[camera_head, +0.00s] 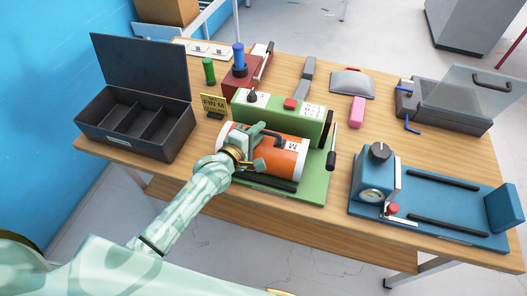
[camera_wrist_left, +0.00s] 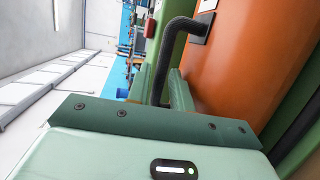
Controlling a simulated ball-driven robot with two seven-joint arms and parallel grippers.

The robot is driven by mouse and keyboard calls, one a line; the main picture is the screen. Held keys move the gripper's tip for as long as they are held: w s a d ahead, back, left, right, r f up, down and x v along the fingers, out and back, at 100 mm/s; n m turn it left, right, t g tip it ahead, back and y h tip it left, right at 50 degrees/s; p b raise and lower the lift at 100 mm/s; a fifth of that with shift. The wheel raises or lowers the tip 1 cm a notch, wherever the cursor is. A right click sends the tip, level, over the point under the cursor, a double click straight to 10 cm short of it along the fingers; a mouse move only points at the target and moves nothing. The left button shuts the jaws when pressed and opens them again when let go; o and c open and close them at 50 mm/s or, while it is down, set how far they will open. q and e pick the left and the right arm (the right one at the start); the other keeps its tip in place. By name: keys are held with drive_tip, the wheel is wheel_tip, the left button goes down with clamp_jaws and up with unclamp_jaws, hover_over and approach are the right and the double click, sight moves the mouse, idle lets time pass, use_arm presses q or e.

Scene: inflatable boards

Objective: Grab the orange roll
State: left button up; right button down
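The orange roll (camera_head: 289,163) lies on its side in the green machine (camera_head: 317,182) at the middle of the table. It has white ends, a white label and a black handle; it also shows in the left wrist view (camera_wrist_left: 245,55). My left gripper (camera_head: 267,146) is at the roll's left part. In the left wrist view its two green fingers (camera_wrist_left: 164,88) stand close together on either side of the black handle, and seem shut on it. The roll still rests in the machine. My right gripper is not in view.
An open black compartment box (camera_head: 140,90) stands at left, beside a yellow sign (camera_head: 214,104). A blue machine with a gauge (camera_head: 430,203) is at right. A grey lidded box (camera_head: 445,105), a red stand (camera_head: 243,78) and a pink block (camera_head: 357,112) stand behind.

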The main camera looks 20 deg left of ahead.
use_arm(q)
drive_tip(key=shift+w+d+f, duration=0.15)
drive_tip(key=shift+w, duration=0.4)
drive_tip(key=shift+s, duration=0.1)
clamp_jaws()
idle(0.9)
